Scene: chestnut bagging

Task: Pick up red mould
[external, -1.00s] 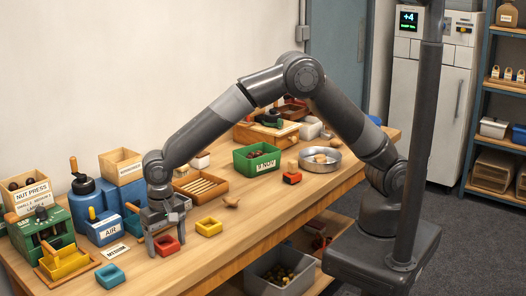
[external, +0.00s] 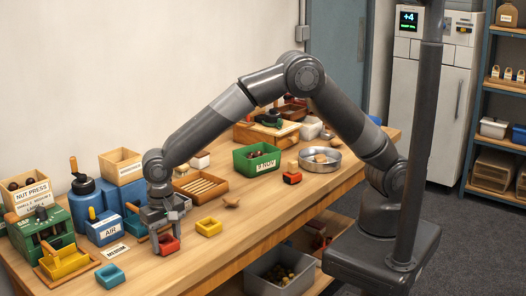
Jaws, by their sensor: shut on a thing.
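The red mould (external: 168,244) is a small open square block near the front left part of the wooden bench. My gripper (external: 167,234) points down over it and is shut on it, with the fingers at its sides. I cannot tell whether the mould touches the bench or is slightly off it.
A yellow mould (external: 209,227) lies just right of my gripper and a teal mould (external: 110,276) lies front left. A blue AIR box (external: 104,229) and green nut press (external: 45,232) stand to the left. A tray of sticks (external: 201,185) is behind. Bare bench (external: 255,215) lies to the right.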

